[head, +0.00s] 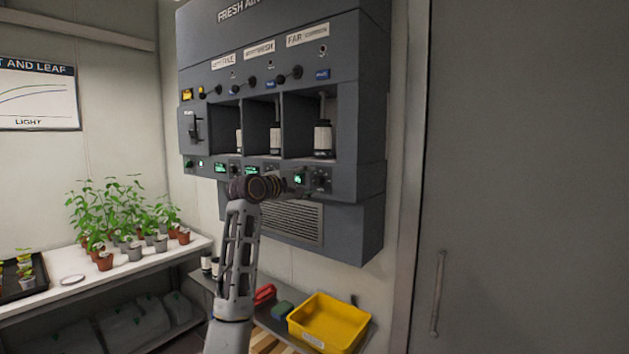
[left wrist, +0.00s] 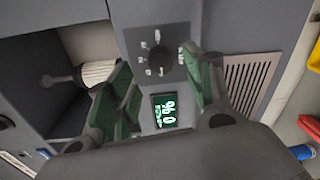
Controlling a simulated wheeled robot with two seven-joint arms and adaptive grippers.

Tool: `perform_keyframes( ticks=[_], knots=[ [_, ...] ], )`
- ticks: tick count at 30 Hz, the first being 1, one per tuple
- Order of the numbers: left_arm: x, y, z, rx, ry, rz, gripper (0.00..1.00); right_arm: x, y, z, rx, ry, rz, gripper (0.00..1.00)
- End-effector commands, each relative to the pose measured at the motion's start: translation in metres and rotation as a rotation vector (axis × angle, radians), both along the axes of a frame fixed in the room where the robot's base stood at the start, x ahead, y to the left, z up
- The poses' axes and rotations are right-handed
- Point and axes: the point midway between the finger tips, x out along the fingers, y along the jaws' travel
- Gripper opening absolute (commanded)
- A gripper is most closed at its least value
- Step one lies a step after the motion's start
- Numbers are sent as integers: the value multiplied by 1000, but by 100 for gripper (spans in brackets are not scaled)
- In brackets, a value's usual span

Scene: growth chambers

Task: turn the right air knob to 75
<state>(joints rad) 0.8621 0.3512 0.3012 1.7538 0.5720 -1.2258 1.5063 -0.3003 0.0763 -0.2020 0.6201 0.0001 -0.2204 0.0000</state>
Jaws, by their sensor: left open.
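The right air knob (left wrist: 160,58) is a dark round knob on a black plate with a ring of pale marks, in the left wrist view. In the head view the knob (head: 322,180) is small, on the panel below the right bay. In the head view my left gripper (head: 285,184) is at the panel, seen from behind. My right gripper is not in view.
The grey wall unit (head: 345,240) has three open bays with white-bodied bottles (head: 323,138) above the panel. Below are a vent grille (head: 296,220) and a shelf with a yellow tray (head: 328,322). Potted seedlings (head: 120,225) stand on a left bench. A door (head: 520,180) fills the right.

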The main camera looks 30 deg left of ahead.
Motion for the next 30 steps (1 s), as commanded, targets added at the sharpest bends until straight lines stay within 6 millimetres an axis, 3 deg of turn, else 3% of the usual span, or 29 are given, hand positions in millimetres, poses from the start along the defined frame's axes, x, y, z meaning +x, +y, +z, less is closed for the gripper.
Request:
perform_keyframes(
  ticks=[12,25,30],
  knots=[
    [38,-4,-1,-1,0,-1,52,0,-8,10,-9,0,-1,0],
    [43,-4,-3,0,0,-1,52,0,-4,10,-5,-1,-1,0],
    [43,-4,-3,0,0,-1,33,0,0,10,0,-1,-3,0]
  ],
)
